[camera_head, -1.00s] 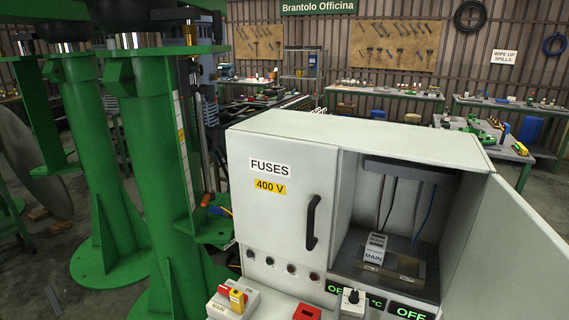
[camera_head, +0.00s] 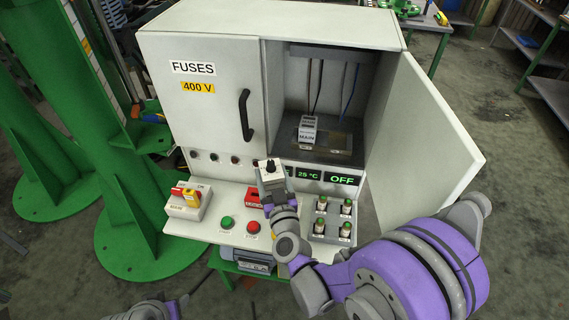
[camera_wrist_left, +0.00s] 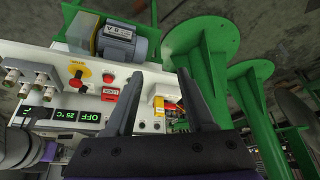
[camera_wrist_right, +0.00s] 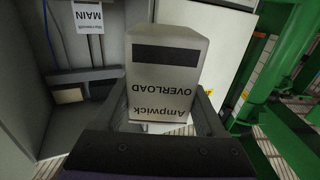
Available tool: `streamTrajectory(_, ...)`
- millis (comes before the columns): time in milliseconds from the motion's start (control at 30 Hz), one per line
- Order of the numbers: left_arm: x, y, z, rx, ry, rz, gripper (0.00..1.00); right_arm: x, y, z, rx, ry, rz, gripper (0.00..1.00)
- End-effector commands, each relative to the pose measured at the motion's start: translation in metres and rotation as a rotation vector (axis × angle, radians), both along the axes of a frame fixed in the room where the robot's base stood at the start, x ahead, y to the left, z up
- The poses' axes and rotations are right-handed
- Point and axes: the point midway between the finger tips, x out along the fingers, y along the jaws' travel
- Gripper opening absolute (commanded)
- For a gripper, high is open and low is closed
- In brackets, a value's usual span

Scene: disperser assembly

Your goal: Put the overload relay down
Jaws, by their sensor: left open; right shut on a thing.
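The overload relay (camera_head: 270,172) is a small light grey box with a black knob on top, held up in front of the fuse cabinet. In the right wrist view the relay (camera_wrist_right: 166,70) shows its "Ampwick OVERLOAD" label and a dark strip, between the fingers. My right gripper (camera_head: 275,202) is shut on it, with the arm coming up from the lower right. My left gripper (camera_wrist_left: 154,90) is open and empty in the left wrist view, over the panel side. In the head view only a bit of the left arm shows at the bottom edge.
The cabinet (camera_head: 205,110) has its right door (camera_head: 425,130) swung open; a "MAIN" unit (camera_head: 308,130) stands inside. The sloped panel carries a red-and-yellow switch (camera_head: 186,195), buttons (camera_head: 252,228) and several green-topped fuses (camera_head: 346,208). Green columns (camera_head: 75,120) stand at left.

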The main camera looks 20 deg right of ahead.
Motion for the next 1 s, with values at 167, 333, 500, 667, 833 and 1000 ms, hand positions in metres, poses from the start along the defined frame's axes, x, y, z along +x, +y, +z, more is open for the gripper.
streamTrajectory(167,0.000,0.000,0.000,0.000,0.000,0.000,0.55,-0.010,0.022,0.006,-0.001,-0.002,0.087,0.00)
streamTrajectory(333,0.001,0.001,0.001,0.002,-0.005,0.002,0.60,-0.014,0.030,0.007,0.000,0.002,0.122,0.00)
streamTrajectory(500,0.030,0.012,0.009,0.048,-0.116,0.049,0.60,-0.014,0.031,0.007,0.000,0.002,0.128,0.00)
streamTrajectory(667,0.093,0.024,0.041,0.109,-0.403,0.101,0.60,-0.014,0.031,0.007,0.000,0.002,0.127,0.00)
streamTrajectory(833,0.154,-0.001,0.090,0.072,-0.760,0.031,0.60,-0.014,0.031,0.007,0.000,0.002,0.127,0.00)
streamTrajectory(1000,0.178,-0.066,0.123,-0.074,-1.010,-0.181,0.60,-0.014,0.031,0.007,0.000,0.001,0.127,0.00)
